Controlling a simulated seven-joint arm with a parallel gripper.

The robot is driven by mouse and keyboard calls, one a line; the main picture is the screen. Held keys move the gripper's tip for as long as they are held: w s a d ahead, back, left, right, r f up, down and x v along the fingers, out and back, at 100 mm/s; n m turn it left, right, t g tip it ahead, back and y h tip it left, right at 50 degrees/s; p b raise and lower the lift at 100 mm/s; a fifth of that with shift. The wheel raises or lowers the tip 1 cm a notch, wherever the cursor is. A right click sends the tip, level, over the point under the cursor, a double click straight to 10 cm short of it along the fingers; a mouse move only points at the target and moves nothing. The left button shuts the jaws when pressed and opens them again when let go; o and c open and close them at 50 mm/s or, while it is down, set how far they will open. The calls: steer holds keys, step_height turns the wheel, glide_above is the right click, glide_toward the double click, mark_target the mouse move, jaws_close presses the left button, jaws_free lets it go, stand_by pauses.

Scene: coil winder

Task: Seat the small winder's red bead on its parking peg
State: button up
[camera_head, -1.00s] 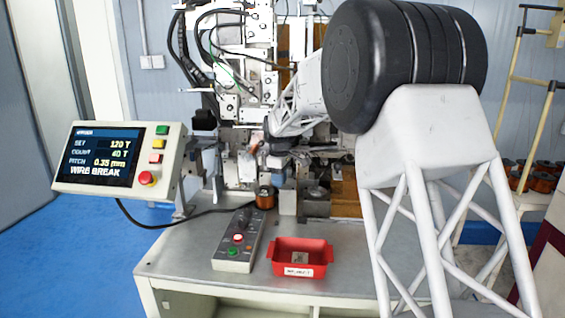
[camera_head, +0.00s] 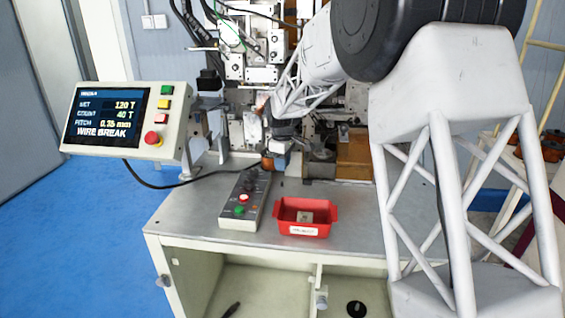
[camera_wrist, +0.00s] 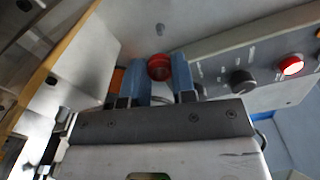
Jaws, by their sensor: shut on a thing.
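My gripper (camera_wrist: 158,78) has two blue fingers, closed on the red bead (camera_wrist: 159,66), which shows between their tips in the wrist view. Beyond the bead, a small grey stub (camera_wrist: 160,28) stands on a grey metal surface; it may be the parking peg. The bead appears apart from it. In the head view my gripper (camera_head: 281,160) is low in front of the winder (camera_head: 258,75), just above the bench. The bead cannot be made out there, and I cannot tell a peg in that view.
A control box (camera_head: 245,200) with knobs and lit buttons lies left of a red tray (camera_head: 304,230) on the bench (camera_head: 180,213). A copper-coloured spool (camera_head: 268,163) stands close by the gripper. A display panel (camera_head: 125,122) reads WIRE BREAK.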

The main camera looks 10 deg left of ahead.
steer(key=shift+f, duration=0.15)
steer(key=shift+f, duration=2.25)
steer(key=shift+f, duration=1.1)
steer(key=o, duration=1)
steer(key=shift+r, duration=3.9)
